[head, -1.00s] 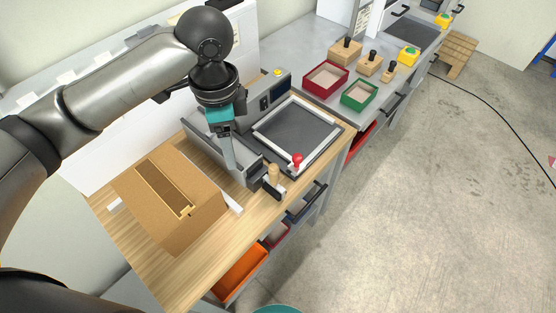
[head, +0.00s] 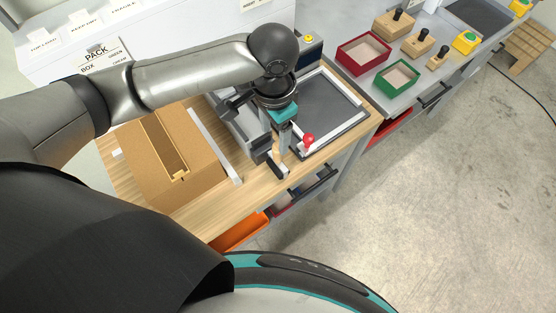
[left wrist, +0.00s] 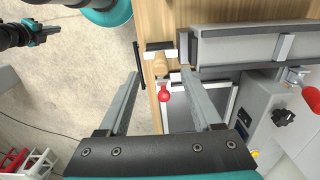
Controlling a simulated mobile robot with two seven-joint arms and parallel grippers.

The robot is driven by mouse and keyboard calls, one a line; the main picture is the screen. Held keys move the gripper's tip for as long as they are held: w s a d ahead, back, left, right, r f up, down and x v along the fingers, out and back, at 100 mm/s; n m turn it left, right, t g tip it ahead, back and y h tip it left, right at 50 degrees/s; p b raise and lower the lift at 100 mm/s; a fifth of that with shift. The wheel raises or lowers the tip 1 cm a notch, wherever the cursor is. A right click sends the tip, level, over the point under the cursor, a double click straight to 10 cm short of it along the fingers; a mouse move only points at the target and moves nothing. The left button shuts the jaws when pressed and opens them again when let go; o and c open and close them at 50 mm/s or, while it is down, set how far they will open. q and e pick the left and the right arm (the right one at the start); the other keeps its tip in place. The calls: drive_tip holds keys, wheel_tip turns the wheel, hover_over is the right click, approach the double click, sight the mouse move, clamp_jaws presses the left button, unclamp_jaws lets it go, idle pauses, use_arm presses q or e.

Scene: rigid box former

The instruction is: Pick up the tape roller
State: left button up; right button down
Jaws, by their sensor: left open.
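The tape roller shows in the left wrist view as a light wooden handle (left wrist: 160,66) with a dark and white head, near the bench's front edge. In the head view only its dark lower part (head: 277,171) shows; my left gripper hides the handle. My left gripper (head: 283,150) points down over it and is open. In the left wrist view its two fingertips (left wrist: 160,73) stand on either side of the handle in the picture; I cannot tell whether they touch it. My right gripper (left wrist: 42,34) shows small at the top left of that view, its jaws unclear.
A red-knobbed lever (head: 308,139) stands close to my left gripper, beside a grey framed plate (head: 325,110). An orange drawer (head: 238,233) is open below. Red (head: 363,53) and green (head: 397,74) trays stand farther back.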

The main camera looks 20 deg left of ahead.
sight(278, 158)
use_arm(q)
drive_tip(key=f, duration=0.6)
drive_tip(key=shift+w+d+f+b, duration=0.2)
drive_tip(key=shift+w+d+b, duration=0.05)
drive_tip(key=shift+w+b, duration=0.1)
clamp_jaws()
idle(0.3)
